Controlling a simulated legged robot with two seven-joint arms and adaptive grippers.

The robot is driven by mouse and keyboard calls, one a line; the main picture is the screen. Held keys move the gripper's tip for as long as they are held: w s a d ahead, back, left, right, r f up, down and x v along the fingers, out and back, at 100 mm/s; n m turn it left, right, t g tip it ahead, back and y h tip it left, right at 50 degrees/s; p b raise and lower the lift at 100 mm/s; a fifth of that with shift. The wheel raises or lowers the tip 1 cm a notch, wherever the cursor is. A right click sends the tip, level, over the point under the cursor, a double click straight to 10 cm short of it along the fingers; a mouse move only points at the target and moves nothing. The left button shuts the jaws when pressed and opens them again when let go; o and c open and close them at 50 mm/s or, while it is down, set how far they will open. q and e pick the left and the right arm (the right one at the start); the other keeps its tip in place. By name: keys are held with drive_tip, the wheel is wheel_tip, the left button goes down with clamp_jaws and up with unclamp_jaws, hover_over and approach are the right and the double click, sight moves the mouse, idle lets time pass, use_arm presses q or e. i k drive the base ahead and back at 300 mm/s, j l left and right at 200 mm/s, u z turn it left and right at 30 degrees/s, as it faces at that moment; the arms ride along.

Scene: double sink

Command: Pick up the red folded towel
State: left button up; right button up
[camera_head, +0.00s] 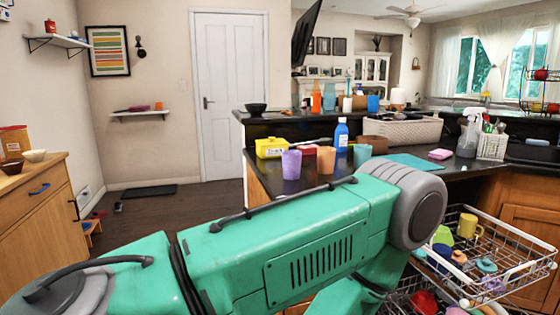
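A flat red item (308,149), possibly the folded towel, lies on the dark counter (458,168). It is partly hidden behind the purple cup (291,165) and the orange cup (326,160), so I cannot tell its full shape. A small pink block (440,154) lies farther right on the counter, beside a teal mat (414,162). My green arm crosses the lower middle of the head view, in front of the counter. Neither of my grippers shows in this view.
A yellow box (271,148), a blue bottle (341,135) and a teal cup (362,155) stand near the red item. A pulled-out wire rack (530,262) with cups is at the lower right. A wooden cabinet (40,215) stands left; the floor between is mostly clear.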

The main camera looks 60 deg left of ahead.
sight(310, 149)
drive_tip(key=u, duration=1.55)
